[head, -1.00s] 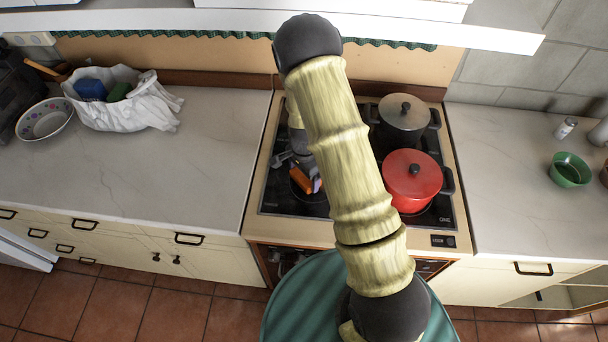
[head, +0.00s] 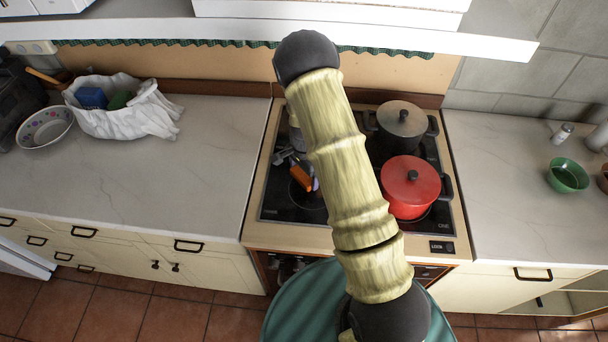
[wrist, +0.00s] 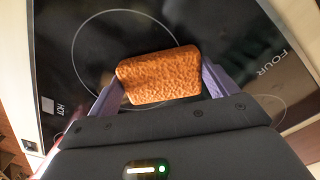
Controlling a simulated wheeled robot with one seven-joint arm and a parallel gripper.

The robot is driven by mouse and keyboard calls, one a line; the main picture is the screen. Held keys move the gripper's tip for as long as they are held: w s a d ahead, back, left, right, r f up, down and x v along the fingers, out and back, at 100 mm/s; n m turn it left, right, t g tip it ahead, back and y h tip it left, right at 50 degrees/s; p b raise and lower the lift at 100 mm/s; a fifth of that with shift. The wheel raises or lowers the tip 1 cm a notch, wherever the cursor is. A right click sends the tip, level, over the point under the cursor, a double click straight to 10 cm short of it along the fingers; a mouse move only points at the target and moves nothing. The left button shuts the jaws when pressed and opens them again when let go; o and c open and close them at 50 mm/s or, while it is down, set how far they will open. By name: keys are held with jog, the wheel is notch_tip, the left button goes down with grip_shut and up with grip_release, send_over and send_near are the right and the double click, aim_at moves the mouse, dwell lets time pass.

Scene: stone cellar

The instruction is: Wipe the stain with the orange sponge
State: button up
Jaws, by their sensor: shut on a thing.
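The orange sponge (wrist: 158,78) is held between the two purple fingers of my gripper (wrist: 160,80) in the wrist view. In the head view the sponge (head: 301,178) is over the left part of the black cooktop (head: 283,210), partly behind my arm. My gripper (head: 312,183) is shut on it. Whether the sponge touches the glass or hangs just above it, I cannot tell. I cannot make out a stain on the visible glass; the patch under the sponge is hidden.
A red pot (head: 409,188) and a dark grey pot (head: 402,124) stand on the cooktop's right side. The left counter (head: 190,170) is clear in front; a white bag (head: 150,112) and a bowl (head: 45,128) are at its back left. A green bowl (head: 568,175) is on the right counter.

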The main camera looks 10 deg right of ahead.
jog(key=shift+w+d, duration=0.25)
jog(key=shift+w, duration=0.5)
jog(key=shift+w+d, duration=0.25)
jog(key=shift+w, duration=0.45)
jog(key=shift+s+r+p, duration=0.1)
jog(key=shift+r+p, duration=2)
jog(key=shift+r, duration=0.9)
jog(key=shift+r, duration=0.1)
jog(key=shift+r+p, duration=1.1)
jog(key=shift+r, duration=0.35)
jog(key=shift+a, duration=0.1)
